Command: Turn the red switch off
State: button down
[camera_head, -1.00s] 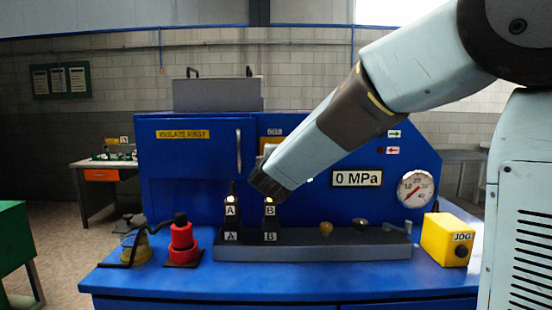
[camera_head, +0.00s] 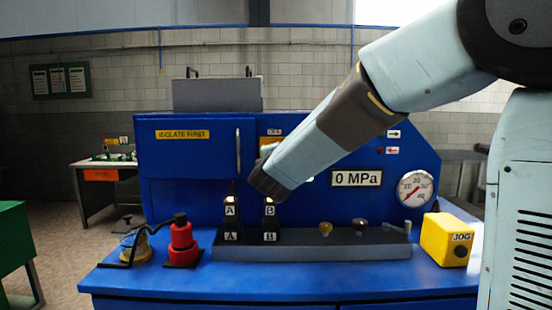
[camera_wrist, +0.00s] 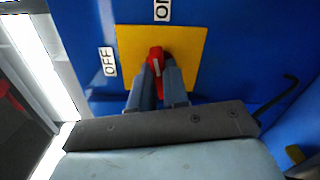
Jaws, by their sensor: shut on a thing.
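The red switch (camera_wrist: 156,62) sits on a yellow plate (camera_wrist: 194,43) on the blue panel. In the wrist view its handle points up near the ON label (camera_wrist: 162,10), leaning slightly left. The OFF label (camera_wrist: 108,61) is left of the plate. My gripper (camera_wrist: 159,75) is shut on the red switch, with one finger on each side of the handle. In the head view the yellow plate (camera_head: 266,141) shows only partly. My arm and wrist hide the switch there.
A door handle (camera_head: 238,153) stands out left of the plate. Below are levers A (camera_head: 230,211) and B (camera_head: 269,211), beside more knobs. A red knobbed device (camera_head: 181,241) and a yellow JOG box (camera_head: 447,239) stand on the blue bench. The gauge (camera_head: 415,188) is at right.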

jog(key=shift+f+n, duration=0.15)
jog(key=shift+n, duration=3.7)
jog(key=shift+f+n, duration=0.15)
jog(key=shift+n, duration=3.7)
jog(key=c, duration=1.1)
grip_release()
jog(key=shift+r, duration=0.15)
